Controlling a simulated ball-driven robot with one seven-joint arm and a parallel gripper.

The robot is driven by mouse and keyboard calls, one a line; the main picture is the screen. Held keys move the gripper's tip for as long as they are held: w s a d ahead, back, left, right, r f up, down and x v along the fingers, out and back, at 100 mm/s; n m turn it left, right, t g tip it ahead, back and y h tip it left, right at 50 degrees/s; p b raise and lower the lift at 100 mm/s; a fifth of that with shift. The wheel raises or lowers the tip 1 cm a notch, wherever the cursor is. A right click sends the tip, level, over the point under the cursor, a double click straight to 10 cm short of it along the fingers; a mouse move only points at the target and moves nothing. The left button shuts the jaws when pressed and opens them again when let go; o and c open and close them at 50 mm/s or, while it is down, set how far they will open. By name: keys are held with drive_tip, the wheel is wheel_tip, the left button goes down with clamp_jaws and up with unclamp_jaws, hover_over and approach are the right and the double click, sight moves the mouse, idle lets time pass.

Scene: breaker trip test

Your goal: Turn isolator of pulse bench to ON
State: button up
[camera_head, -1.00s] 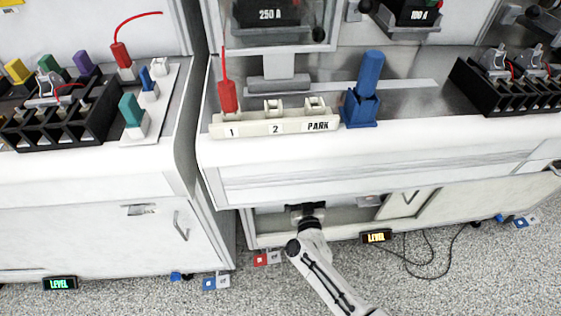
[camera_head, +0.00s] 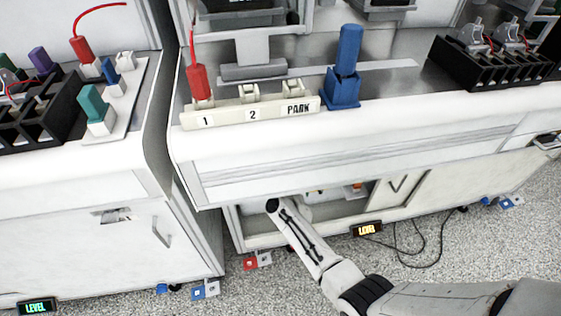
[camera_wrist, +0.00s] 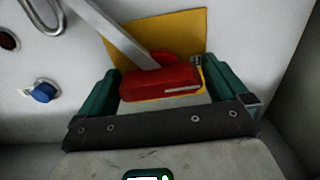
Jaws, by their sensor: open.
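A red handle (camera_wrist: 160,84) lies in front of a yellow plate (camera_wrist: 185,30) on a pale panel in the wrist view. I take it as the isolator's handle; no ON or OFF marking is readable. A grey bar (camera_wrist: 112,30) runs to it from the upper left. My gripper (camera_wrist: 160,76) is open, its green fingers at the left and right of the handle; whether they touch it is unclear. In the head view my gripper is hidden inside the open lower compartment (camera_head: 240,222) of the middle bench (camera_head: 350,140).
A blue knob (camera_wrist: 43,92) sits on the panel left of the handle. Above the compartment, a white 1/2/PARK rack (camera_head: 250,112) holds a red plug (camera_head: 200,82), with a blue block (camera_head: 344,85) beside it. A cabinet door (camera_head: 430,190) and cable (camera_head: 425,250) lie to the right.

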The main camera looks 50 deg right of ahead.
drive_tip(key=shift+c, duration=0.3)
drive_tip(key=c, duration=0.8)
drive_tip(key=m, duration=0.4)
drive_tip(key=shift+m+b, duration=0.3)
drive_tip(key=shift+m, duration=0.1)
drive_tip(key=m, duration=0.4)
drive_tip(key=shift+m+b, duration=0.3)
drive_tip(key=m, duration=0.4)
drive_tip(key=shift+b, duration=0.4)
drive_tip(key=shift+m+b, duration=0.35)
drive_tip(key=shift+m, duration=1.95)
